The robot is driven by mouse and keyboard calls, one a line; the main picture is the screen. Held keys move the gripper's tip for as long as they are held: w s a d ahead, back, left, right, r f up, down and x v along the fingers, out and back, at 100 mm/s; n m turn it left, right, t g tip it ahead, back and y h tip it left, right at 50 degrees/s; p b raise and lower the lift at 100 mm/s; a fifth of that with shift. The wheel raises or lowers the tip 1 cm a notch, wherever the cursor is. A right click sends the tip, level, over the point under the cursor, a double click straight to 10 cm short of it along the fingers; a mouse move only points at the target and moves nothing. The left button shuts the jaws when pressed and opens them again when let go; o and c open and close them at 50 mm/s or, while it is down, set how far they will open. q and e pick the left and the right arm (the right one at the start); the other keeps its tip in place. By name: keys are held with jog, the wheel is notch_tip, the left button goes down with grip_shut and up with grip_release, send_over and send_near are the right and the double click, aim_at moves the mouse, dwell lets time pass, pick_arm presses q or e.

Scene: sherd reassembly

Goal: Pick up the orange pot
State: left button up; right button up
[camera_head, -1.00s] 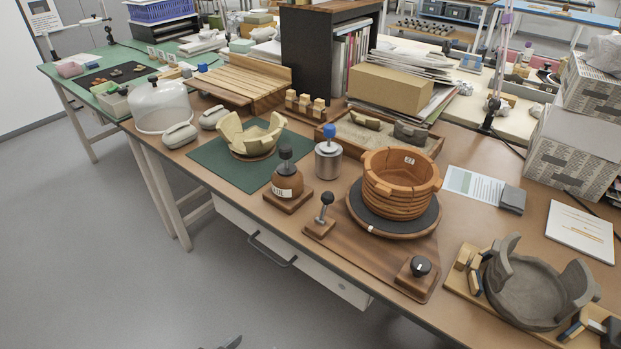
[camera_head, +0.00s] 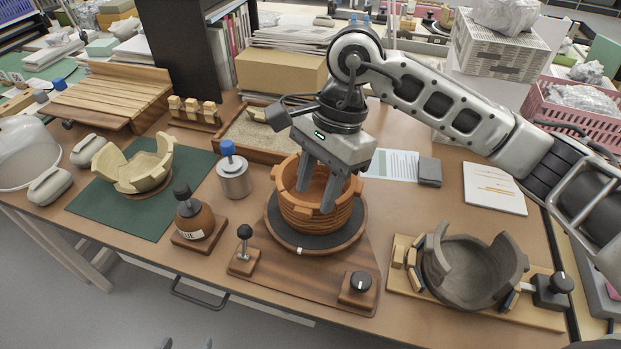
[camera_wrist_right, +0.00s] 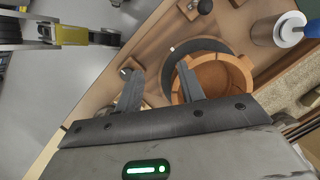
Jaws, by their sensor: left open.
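The orange pot (camera_head: 298,214), banded and with an uneven rim, stands upright on a dark round turntable (camera_head: 262,222). My right gripper (camera_head: 316,198) is open and points down at the pot. In the head view one finger is over the pot's opening and the other is in front of its near right wall. In the right wrist view the pot (camera_wrist_right: 233,70) lies behind the right-hand finger, and the other finger is outside the pot. I cannot tell whether either finger touches it. My left gripper (camera_head: 187,343) barely shows at the bottom edge, open and empty, away from the table.
A knob block (camera_head: 357,289), a small lever (camera_head: 244,252) and a brown bottle (camera_head: 194,218) stand close in front and left. A metal weight (camera_head: 234,178) and a sand tray (camera_head: 240,146) are behind left. A grey broken bowl (camera_head: 470,272) stands right.

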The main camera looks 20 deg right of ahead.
jog(key=w+d+r+t+h, duration=0.1)
jog(key=w+d+r+h, duration=0.1)
jog(key=w+d+h, duration=0.3)
jog(key=y+p, duration=0.1)
jog(key=y, duration=0.1)
send_over(341, 217)
notch_tip(341, 217, down, 10)
jog(key=shift+w+a+r, duration=0.1)
jog(key=shift+w+r, duration=0.05)
jog(key=shift+r, duration=0.1)
jog(key=shift+w+d+f+p, duration=0.15)
jog(key=shift+f+p, duration=0.2)
jog(key=shift+f, duration=1.1)
jog(key=shift+w+d+f+p, duration=0.1)
jog(key=shift+f+p, duration=0.25)
jog(key=shift+f, duration=1.1)
grip_shut()
jog(key=shift+s, duration=0.1)
jog(key=shift+s+f, duration=0.1)
